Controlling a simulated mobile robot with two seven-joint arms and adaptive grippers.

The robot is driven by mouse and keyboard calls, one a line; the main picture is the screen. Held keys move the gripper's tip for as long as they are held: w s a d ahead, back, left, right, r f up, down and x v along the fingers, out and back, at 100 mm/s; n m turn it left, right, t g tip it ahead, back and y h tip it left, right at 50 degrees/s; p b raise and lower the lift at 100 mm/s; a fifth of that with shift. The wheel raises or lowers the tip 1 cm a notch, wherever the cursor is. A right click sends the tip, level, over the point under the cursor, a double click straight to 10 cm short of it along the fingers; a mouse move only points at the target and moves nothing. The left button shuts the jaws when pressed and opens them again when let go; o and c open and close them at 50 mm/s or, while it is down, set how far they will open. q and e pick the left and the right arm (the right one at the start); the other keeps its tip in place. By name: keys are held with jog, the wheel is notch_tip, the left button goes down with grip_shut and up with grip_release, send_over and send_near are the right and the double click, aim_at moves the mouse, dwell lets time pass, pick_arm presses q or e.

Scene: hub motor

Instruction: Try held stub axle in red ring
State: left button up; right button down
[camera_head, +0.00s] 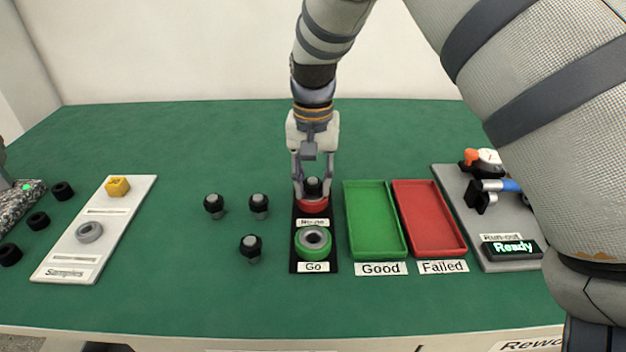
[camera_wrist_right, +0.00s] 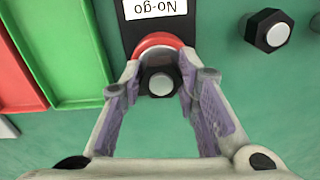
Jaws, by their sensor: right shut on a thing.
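My right gripper (camera_head: 312,188) is shut on a dark stub axle (camera_head: 313,186) with a light grey top. The axle stands upright at the red ring (camera_head: 312,204), labelled No-go, on the black gauge plate. In the right wrist view the axle (camera_wrist_right: 160,83) sits between the fingertips, with the red ring (camera_wrist_right: 156,40) showing around its far side. How deep the axle is in the ring is hidden. The green ring (camera_head: 313,242), labelled Go, is empty in front. My left gripper is not in view.
Several other stub axles (camera_head: 251,246) stand left of the gauge. A green Good tray (camera_head: 375,250) and a red Failed tray (camera_head: 430,250) are empty at its right. A run-out station reads Ready (camera_head: 513,247). A white Samples board (camera_head: 65,258) lies at left.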

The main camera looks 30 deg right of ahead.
dwell(0.7)
jog(key=shift+r, duration=1.45)
pick_arm(q)
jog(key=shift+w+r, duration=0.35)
jog(key=shift+p, duration=0.3)
pick_arm(e)
jog(key=shift+r, duration=1.9)
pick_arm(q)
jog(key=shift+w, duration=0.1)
